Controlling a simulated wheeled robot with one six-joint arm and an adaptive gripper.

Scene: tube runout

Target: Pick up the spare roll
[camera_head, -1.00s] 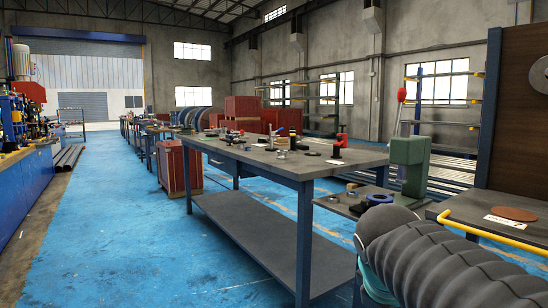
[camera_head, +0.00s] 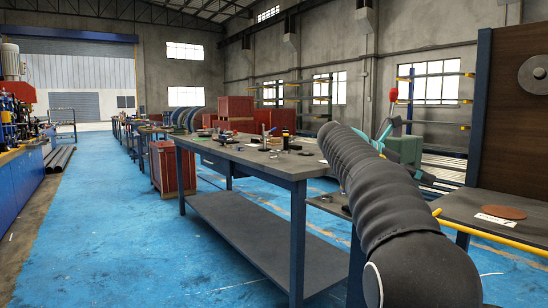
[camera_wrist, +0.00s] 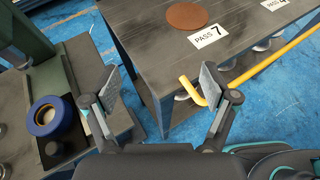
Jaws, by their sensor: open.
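A round blue-rimmed roll with a pale middle (camera_wrist: 52,117), which looks like the spare roll, lies on a small dark stand (camera_wrist: 90,80) at the left of the wrist view. A black round knob-like part (camera_wrist: 55,148) is just in front of it. In the head view my arm hides the roll. My gripper (camera_wrist: 160,88) is open and empty, its two fingers wide apart. It is to the right of the roll, over the gap between the stand and a bench, and touches neither as far as I can tell.
A bench (camera_wrist: 145,50) carries a brown disc (camera_wrist: 187,16) and a "PASS 7" label (camera_wrist: 209,36). A yellow rail (camera_wrist: 270,60) runs along its edge, its bent end close to my right finger. A green machine (camera_head: 404,150) stands on the small stand. A long workbench (camera_head: 240,150) is left.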

